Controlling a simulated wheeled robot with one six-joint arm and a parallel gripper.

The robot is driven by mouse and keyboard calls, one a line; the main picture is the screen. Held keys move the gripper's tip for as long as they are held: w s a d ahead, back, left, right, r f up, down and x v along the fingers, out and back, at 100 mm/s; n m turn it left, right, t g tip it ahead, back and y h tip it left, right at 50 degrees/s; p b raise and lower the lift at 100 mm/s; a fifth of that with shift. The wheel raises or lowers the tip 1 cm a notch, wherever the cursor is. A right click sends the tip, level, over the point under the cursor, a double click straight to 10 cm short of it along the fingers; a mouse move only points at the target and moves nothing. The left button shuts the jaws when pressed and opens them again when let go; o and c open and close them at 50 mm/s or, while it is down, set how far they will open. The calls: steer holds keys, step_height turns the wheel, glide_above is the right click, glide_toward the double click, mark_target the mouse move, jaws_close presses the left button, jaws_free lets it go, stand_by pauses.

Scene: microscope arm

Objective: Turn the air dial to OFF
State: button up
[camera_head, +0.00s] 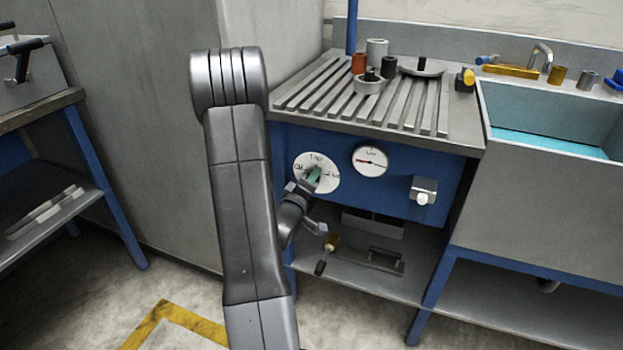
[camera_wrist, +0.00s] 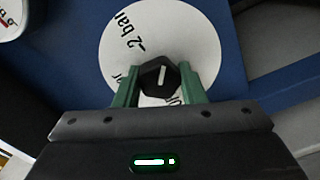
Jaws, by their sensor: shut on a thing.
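The air dial is a round white plate (camera_head: 305,183) on the blue front panel of the bench, with printed markings. It also fills the upper middle of the wrist view (camera_wrist: 203,50), where "2 bar" can be read. A black knob (camera_wrist: 158,78) with a white pointer line sits on it. My gripper (camera_head: 314,176) reaches the dial, and its green fingers (camera_wrist: 159,88) stand on either side of the knob, shut on it. In the wrist view the pointer line stands nearly upright. The marking under the fingers is partly hidden.
A round gauge (camera_head: 370,161) with a red needle is right of the dial, and a metal box with a white knob (camera_head: 423,191) is further right. The slatted bench top (camera_head: 325,80) carries several small parts. A sink (camera_head: 550,115) stands at the right. A lower shelf holds tools.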

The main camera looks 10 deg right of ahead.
steer(key=shift+n, duration=0.8)
steer(key=o, duration=1)
steer(key=shift+s, duration=0.1)
steer(key=p+v, duration=0.1)
steer(key=v, duration=1.2)
steer(key=shift+s+a, duration=0.25)
steer(key=shift+a, duration=0.05)
